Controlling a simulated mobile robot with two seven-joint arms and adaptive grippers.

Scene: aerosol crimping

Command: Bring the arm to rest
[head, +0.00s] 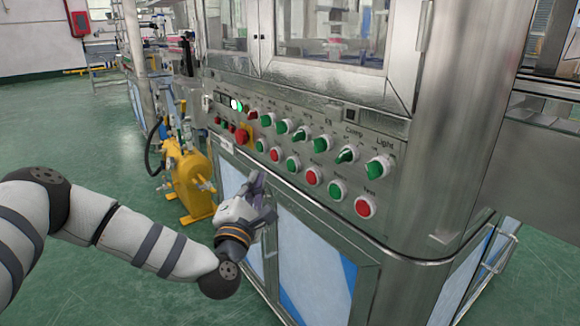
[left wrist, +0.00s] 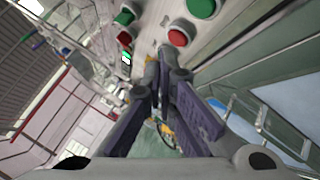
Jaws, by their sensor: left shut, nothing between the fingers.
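My left arm (head: 120,232) comes in from the left in the head view. Its gripper (head: 256,188) is in front of the lower part of the machine's control panel (head: 330,152), just below the button rows, and points up toward it. The fingers are shut with nothing between them. In the left wrist view the gripper's fingers (left wrist: 158,72) meet in the middle, with red and green buttons beyond them. I cannot tell whether the fingertips touch the panel. My right gripper is not in view.
The steel machine cabinet (head: 455,120) fills the middle and right. Its panel carries several green and red knobs, and a red emergency button (head: 242,136) on a yellow plate. A yellow device (head: 190,180) stands left of the machine. Green floor (head: 60,130) is open at the left.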

